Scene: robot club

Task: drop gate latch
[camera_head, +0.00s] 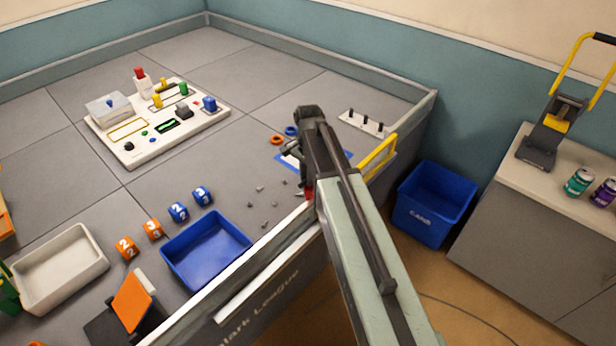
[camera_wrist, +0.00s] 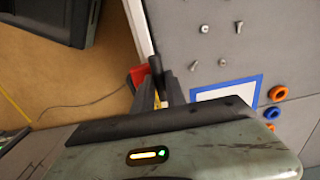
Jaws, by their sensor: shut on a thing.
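My gripper (camera_wrist: 160,92) is at the table's near wall, pointing down beside its top edge. Its dark fingers are closed around a short black rod, which appears to be the gate latch (camera_wrist: 155,64). A red piece (camera_wrist: 138,75) sits right beside the rod, and a bit of yellow shows between the fingers. The red piece also shows in the head view (camera_head: 309,192), just under the gripper. My arm and fingers hide most of the latch there. A yellow bar (camera_head: 380,155) stands at the wall behind my arm, partly hidden.
Screws lie loose on the grey table near a blue-framed white square (camera_wrist: 226,92). Orange rings (camera_wrist: 278,92) and blue rings (camera_wrist: 271,113) lie beyond it. A blue tray (camera_head: 205,248) and numbered cubes are at left. A blue bin (camera_head: 433,205) stands on the floor at right.

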